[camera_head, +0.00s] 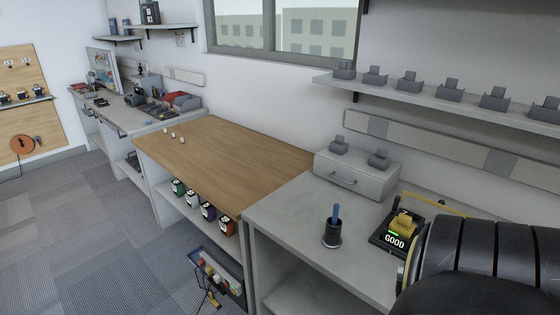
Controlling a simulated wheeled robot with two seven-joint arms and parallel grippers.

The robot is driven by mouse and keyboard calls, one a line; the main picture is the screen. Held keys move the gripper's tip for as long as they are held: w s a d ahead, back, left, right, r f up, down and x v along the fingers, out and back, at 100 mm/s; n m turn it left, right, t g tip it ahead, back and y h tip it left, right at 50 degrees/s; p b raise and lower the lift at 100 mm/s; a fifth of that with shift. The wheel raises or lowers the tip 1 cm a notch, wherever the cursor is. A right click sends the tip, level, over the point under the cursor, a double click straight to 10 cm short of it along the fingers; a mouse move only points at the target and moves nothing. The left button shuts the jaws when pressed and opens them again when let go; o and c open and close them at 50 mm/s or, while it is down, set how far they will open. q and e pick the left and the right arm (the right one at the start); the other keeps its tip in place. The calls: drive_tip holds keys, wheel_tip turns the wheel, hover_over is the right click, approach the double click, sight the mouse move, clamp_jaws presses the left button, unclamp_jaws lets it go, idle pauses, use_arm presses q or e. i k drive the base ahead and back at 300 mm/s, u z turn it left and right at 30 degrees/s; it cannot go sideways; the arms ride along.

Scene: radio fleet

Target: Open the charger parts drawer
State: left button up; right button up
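A grey box-shaped drawer unit (356,176) sits on the grey counter (287,222) against the wall, right of the middle. Its front has a bar handle (343,179), and the front looks shut. Two small dark grey charger-like blocks stand on its top, one on the left (339,145) and one on the right (379,159). No label is readable on the unit. A large black ribbed part of my own body fills the lower right corner. Neither of my grippers is in view.
A shelf (430,94) with several grey blocks runs above. The wooden bench top (222,165) is mostly clear. Open floor (70,235) lies left.

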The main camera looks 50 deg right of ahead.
sight(372, 188)
drive_tip(key=z, duration=0.5)
drive_tip(key=i, duration=1.25)
drive_tip(key=z, duration=1.1)
